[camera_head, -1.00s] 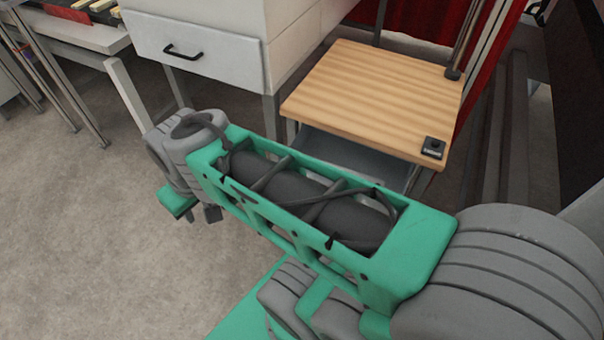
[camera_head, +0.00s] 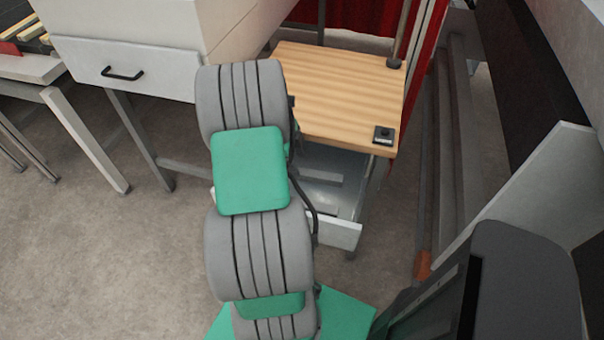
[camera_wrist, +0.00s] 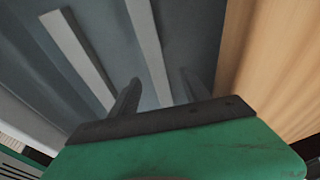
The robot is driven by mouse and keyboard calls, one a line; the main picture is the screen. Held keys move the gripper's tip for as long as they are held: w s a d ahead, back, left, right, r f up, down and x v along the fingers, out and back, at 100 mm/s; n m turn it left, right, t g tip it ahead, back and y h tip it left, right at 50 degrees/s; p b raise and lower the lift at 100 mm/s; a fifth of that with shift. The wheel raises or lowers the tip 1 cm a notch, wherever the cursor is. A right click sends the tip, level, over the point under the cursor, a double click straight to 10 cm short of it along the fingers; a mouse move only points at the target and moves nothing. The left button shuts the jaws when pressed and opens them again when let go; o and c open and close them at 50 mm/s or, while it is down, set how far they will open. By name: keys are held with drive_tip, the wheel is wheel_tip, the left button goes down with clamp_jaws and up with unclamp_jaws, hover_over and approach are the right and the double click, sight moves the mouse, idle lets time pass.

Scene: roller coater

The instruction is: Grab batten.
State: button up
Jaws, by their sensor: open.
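Two pale grey battens lie in an open drawer under a wooden-topped stand. In the wrist view one batten (camera_wrist: 80,58) is at the left and another batten (camera_wrist: 147,40) runs down the middle. In the head view a batten (camera_head: 320,177) shows partly in the drawer (camera_head: 343,235). My gripper (camera_wrist: 158,92) is open and empty, its two dark fingers pointing into the drawer. The middle batten passes between the fingers in the picture; I cannot tell how far below them it is. In the head view my arm hides the gripper and the drawer's left part.
The wooden top (camera_head: 338,88) overhangs the drawer and carries a small black switch box (camera_head: 383,134). It is close at right in the wrist view (camera_wrist: 275,65). A white cabinet (camera_head: 125,68) with a black handle stands at left. Open floor (camera_head: 90,250) lies at lower left.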

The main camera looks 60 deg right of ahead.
sight(302, 171)
drive_tip(key=x, duration=0.4)
drive_tip(key=shift+s+a+f+p, duration=0.15)
drive_tip(key=shift+a+f+p, duration=0.05)
drive_tip(key=shift+f+p, duration=0.2)
clamp_jaws()
